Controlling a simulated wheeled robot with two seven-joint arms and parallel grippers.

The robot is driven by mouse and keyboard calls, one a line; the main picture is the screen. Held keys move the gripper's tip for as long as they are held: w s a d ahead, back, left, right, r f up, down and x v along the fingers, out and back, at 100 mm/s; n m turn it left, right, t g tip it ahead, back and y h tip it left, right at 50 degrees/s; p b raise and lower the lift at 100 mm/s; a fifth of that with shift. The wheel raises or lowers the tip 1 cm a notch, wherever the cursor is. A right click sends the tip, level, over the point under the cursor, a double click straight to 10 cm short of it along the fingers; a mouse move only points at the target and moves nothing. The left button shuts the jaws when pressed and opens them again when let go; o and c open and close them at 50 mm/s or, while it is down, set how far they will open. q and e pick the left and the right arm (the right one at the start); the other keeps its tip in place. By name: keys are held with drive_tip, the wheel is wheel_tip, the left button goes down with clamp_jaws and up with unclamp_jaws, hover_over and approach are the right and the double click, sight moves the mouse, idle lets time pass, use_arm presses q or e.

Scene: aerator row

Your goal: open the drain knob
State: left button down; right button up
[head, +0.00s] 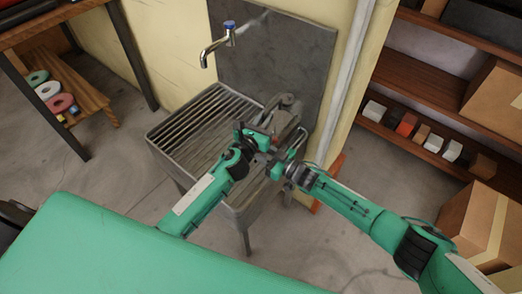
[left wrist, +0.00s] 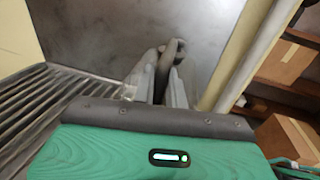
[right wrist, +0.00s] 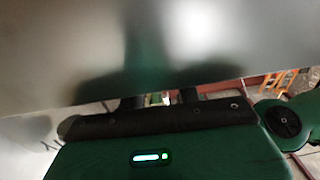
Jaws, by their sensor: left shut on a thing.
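A grey metal sink (head: 190,112) with a ribbed drainboard stands against the wall. A grey knob-like part (head: 287,103), likely the drain knob, rises at its right side by the back panel. It also shows in the left wrist view (left wrist: 173,50), between and beyond the fingers. My left gripper (head: 268,124) is shut on this part; the contact is partly hidden. My right gripper (head: 281,160) is just in front of the sink's right part. In the right wrist view its fingers (right wrist: 170,100) stand apart, with a blurred grey surface close ahead and nothing seen held.
A tap (head: 215,47) with a blue top is on the grey back panel. A pale pipe (head: 348,85) runs down right of the sink. Shelves with small boxes (head: 405,125) stand at the right, and a wooden bench (head: 50,22) at the left.

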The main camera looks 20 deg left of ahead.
drive_tip(key=v, duration=1.2)
drive_tip(key=shift+a, duration=0.1)
drive_tip(key=shift+s+a+m+t+h, duration=2.05)
drive_tip(key=shift+s+m+t+h, duration=0.75)
drive_tip(key=shift+t, duration=1.1)
drive_tip(key=x, duration=1.1)
drive_tip(key=shift+a+r, duration=0.15)
drive_tip(key=shift+a, duration=0.2)
drive_tip(key=shift+w, duration=0.1)
drive_tip(key=c, duration=0.7)
